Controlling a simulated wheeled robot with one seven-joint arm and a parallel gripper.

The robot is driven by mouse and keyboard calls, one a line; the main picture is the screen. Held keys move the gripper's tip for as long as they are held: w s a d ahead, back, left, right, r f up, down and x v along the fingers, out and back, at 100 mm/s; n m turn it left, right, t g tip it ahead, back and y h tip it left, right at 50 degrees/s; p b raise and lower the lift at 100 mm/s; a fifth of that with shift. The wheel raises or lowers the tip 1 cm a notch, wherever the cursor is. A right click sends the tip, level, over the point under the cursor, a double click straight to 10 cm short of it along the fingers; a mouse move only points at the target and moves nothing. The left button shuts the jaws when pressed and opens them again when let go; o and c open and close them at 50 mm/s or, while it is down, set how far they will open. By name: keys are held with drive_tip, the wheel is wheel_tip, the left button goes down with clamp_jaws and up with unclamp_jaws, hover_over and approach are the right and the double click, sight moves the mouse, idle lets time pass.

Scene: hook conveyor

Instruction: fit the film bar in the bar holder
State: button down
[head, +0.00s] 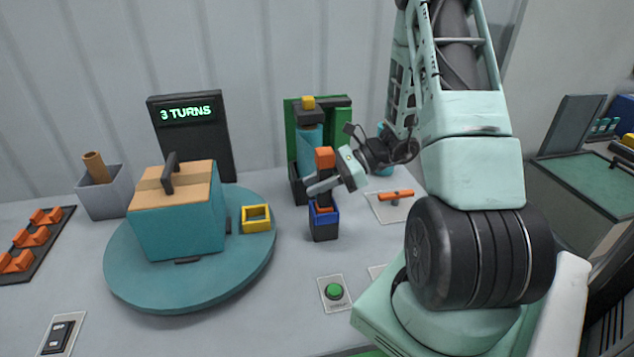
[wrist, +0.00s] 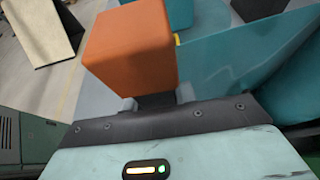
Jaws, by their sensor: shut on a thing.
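The thing in my gripper has an orange block top and a darker shank; I take it as the film bar (head: 325,157). My gripper (head: 322,184) is shut on its dark part, below the orange block. In the wrist view the film bar's orange block (wrist: 130,48) stands up beyond my gripper (wrist: 158,103). The bar looks about upright.
A green frame with a teal roll (head: 310,140) stands close behind. To the left, a teal turntable (head: 190,295) carries a teal box (head: 180,222) and a yellow square ring (head: 257,219). An orange-handled lever (head: 396,196) is to the right, a green button (head: 334,291) in front.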

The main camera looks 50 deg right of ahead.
drive_tip(key=c, duration=1.1)
unclamp_jaws()
drive_tip(key=shift+o, duration=0.2)
drive_tip(key=b+v, duration=0.3)
drive_tip(key=v, duration=1.4)
drive_tip(key=shift+d, duration=0.2)
drive_tip(key=shift+s, duration=0.15)
